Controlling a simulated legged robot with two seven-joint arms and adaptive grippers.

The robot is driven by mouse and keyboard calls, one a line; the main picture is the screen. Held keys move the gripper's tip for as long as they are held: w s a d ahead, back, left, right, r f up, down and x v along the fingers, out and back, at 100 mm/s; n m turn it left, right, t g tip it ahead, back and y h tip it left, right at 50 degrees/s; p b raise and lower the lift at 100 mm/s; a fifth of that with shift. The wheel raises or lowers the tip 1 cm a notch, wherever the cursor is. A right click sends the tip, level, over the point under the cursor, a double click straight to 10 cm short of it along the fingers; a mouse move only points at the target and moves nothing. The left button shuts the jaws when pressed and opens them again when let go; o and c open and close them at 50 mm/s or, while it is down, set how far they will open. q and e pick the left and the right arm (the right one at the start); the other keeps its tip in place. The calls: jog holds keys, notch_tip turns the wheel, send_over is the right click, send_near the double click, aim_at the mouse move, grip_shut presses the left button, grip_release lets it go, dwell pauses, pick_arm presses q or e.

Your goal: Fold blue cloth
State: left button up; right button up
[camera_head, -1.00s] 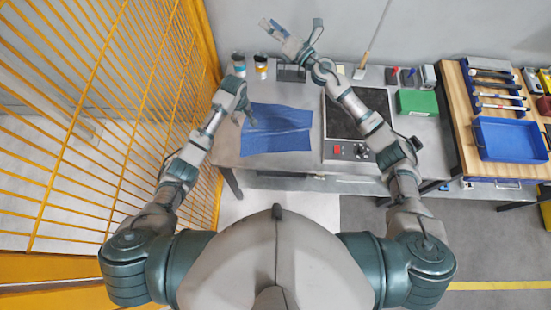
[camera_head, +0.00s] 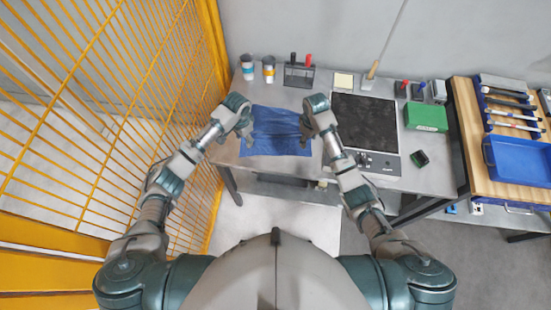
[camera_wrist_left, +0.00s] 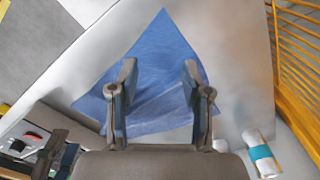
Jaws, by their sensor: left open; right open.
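The blue cloth (camera_head: 276,131) lies flat and slightly creased on the grey metal table (camera_head: 225,165), left of a black hotplate. My left gripper (camera_head: 248,137) is at the cloth's left edge, pointing down, open. In the left wrist view its two fingers (camera_wrist_left: 160,66) stand apart with the cloth (camera_wrist_left: 160,50) between and beyond them; I cannot tell whether they touch it. My right gripper (camera_head: 305,138) is at the cloth's right edge, open. The fingers partly hide both side edges of the cloth.
The black hotplate (camera_head: 365,122) sits just right of my right gripper. Two cups (camera_head: 268,68) and a pen holder (camera_head: 299,74) stand behind the cloth. A green box (camera_head: 426,117) and a blue tray (camera_head: 515,160) are further right. A yellow fence (camera_head: 130,100) borders the left.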

aim_at(246, 151)
pick_arm(q)
jog(key=f, duration=0.7)
jog(key=shift+a+f, duration=0.3)
pick_arm(e)
jog(key=f, duration=0.7)
jog(key=shift+a+f, duration=0.2)
jog(key=shift+a, duration=0.05)
pick_arm(q)
jog(key=shift+d, duration=0.1)
pick_arm(e)
jog(key=shift+w+d+f, duration=0.1)
pick_arm(q)
jog(key=shift+d, duration=0.15)
pick_arm(e)
jog(key=shift+d, duration=0.1)
